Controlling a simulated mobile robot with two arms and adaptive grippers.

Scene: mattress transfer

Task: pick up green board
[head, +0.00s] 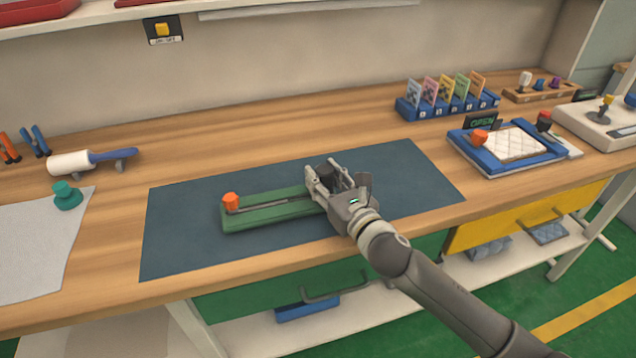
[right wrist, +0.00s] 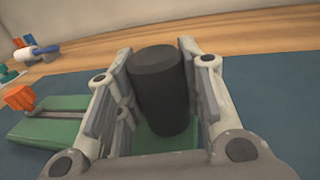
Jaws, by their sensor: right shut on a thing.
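The green board (head: 265,215) lies flat on the dark blue mat (head: 180,235), with an orange knob (head: 231,201) at its left end and a grey slot along its top. My right gripper (head: 326,175) is at the board's right end and covers it in the head view. In the right wrist view a dark upright cylinder (right wrist: 160,95) stands between the two fingers, above a green surface of the board (right wrist: 50,128). The right gripper is shut on this dark cylinder. Whether the board touches the mat under the gripper is hidden. My left gripper is not in view.
A blue frame with a quilted white pad (head: 512,145) and a blue card rack (head: 447,107) stand at the right. A white roller (head: 70,163), a teal knob (head: 66,195) and a white sheet (head: 35,240) are at the left. The mat around the board is clear.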

